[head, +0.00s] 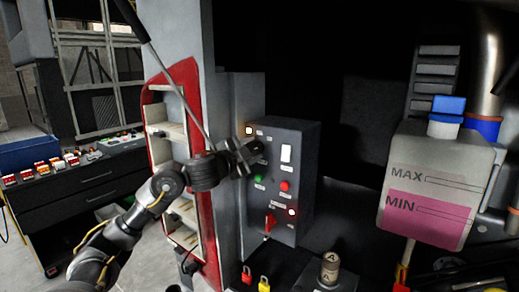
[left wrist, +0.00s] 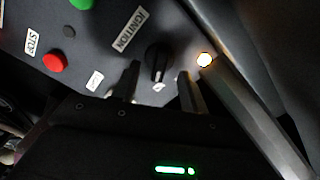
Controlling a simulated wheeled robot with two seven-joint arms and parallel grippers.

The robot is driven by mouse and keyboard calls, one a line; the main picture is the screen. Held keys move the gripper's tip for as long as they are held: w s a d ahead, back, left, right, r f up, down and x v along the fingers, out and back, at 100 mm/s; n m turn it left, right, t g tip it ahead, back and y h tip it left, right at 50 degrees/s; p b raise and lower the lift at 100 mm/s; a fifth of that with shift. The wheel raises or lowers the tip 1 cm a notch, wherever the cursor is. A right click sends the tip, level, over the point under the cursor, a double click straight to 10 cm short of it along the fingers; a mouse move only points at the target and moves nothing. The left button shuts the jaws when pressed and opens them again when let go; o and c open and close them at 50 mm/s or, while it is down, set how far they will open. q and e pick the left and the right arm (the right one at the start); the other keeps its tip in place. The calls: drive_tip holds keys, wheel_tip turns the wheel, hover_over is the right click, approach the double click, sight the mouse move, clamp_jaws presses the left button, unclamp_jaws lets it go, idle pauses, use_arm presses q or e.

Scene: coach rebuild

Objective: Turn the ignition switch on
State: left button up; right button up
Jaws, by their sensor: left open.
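The ignition switch (left wrist: 157,62) is a black rotary knob on a dark grey panel, beside a white IGNITION label (left wrist: 130,29). In the left wrist view its grip bar stands nearly upright in the picture. My left gripper (left wrist: 160,88) is open, with one fingertip on each side of the knob in that view; I cannot tell whether they touch it. In the head view my left gripper (head: 250,153) is at the upper left of the control box (head: 309,165) and hides the knob. My right gripper is in neither view.
A lit lamp (left wrist: 204,59) is close beside the knob. A red STOP button (left wrist: 54,62) and a green button (left wrist: 82,3) share the panel. A red handle (head: 269,222) is lower on the box. A fluid tank (head: 440,180) stands right; a red-edged shelf (head: 155,120) stands left.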

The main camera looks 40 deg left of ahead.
use_arm(q)
drive_tip(key=s, duration=0.8)
drive_tip(key=shift+a+f, duration=0.3)
drive_tip(key=shift+w+d, duration=0.1)
